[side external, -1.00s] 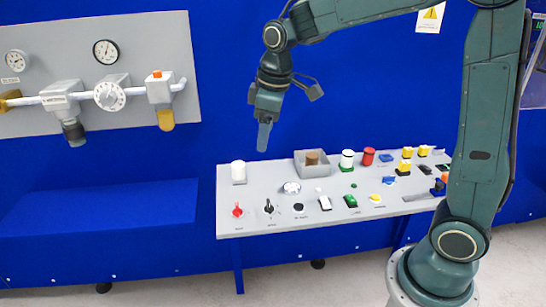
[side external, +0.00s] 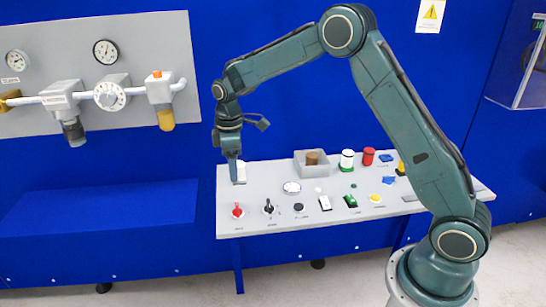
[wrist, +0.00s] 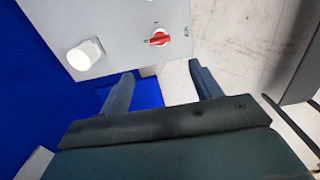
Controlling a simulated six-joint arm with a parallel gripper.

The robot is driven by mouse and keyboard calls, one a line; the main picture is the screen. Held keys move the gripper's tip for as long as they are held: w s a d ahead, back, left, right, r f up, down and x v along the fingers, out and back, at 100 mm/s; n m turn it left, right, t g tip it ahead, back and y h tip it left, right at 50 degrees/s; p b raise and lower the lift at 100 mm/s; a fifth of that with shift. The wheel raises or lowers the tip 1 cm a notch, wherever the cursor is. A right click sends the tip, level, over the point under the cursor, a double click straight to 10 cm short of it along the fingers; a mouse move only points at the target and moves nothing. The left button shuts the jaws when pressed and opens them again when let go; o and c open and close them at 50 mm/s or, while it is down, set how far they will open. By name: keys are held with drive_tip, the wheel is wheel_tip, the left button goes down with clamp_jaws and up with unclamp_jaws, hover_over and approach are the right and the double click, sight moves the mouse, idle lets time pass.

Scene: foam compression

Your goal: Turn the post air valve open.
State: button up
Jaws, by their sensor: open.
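My gripper (side external: 233,179) points down at the left end of the sloping grey control panel (side external: 257,217). It overlaps the white cylinder (side external: 241,164) there. The red-handled knob (side external: 238,210) sits at the panel's front left corner. In the wrist view the red knob (wrist: 157,39) is on a white round base, beyond the fingertips and apart from them. The white cylinder (wrist: 86,53) stands left of it. I cannot read which control is labelled the post air valve.
A black knob (side external: 268,206), several buttons and a grey box (side external: 312,172) stand along the panel to the right. A wall board (side external: 95,75) with gauges, pipes and a yellow end handle (side external: 8,101) hangs at left. Space above the panel's front left is free.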

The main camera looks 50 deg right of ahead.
sight(237, 206)
drive_tip(key=shift+f, duration=0.1)
wheel_tip(237, 206, down, 14)
drive_tip(key=shift+r, duration=0.2)
idle(0.6)
drive_tip(key=c, duration=1)
